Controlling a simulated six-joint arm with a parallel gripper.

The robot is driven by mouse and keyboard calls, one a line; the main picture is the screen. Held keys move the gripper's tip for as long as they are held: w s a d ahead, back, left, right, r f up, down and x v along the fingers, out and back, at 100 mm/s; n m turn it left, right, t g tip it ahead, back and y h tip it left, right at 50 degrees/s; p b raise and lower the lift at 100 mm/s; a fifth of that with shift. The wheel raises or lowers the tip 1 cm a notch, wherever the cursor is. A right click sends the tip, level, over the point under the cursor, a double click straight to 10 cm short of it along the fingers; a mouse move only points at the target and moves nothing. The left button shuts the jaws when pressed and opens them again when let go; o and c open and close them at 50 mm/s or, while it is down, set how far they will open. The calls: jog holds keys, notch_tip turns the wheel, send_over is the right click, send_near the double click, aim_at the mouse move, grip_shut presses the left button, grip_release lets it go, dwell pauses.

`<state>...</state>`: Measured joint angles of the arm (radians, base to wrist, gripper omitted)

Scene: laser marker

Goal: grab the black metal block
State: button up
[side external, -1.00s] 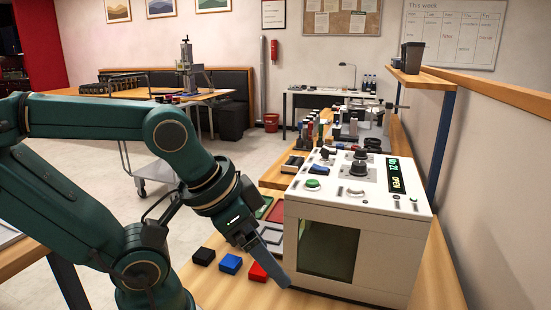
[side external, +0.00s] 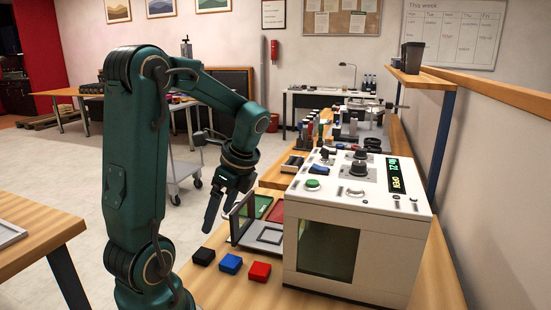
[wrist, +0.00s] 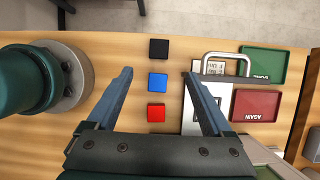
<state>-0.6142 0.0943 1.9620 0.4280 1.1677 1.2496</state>
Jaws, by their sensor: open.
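The black metal block (side external: 203,256) lies on the wooden bench, at the left end of a row with a blue block (side external: 230,264) and a red block (side external: 259,271). In the wrist view the black block (wrist: 159,49) is at the top of that row, beyond my fingertips. My gripper (side external: 209,222) is open and empty, pointing down above the bench, apart from the blocks. In the wrist view its fingers (wrist: 158,74) are spread to either side of the blue block (wrist: 157,81).
A white laser marker (side external: 360,195) with an OPEN display stands to the right. A grey fixture with a handle (wrist: 221,62) lies near my right finger. A green DONE tray (wrist: 268,62) and a red AGAIN tray (wrist: 257,104) are beyond it. The bench left of the blocks is clear.

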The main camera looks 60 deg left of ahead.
aim_at(203, 253)
jog(key=x, duration=1.2)
jog(key=shift+s+a+f, duration=0.1)
jog(key=shift+s, duration=0.1)
jog(key=shift+c, duration=0.3)
grip_shut()
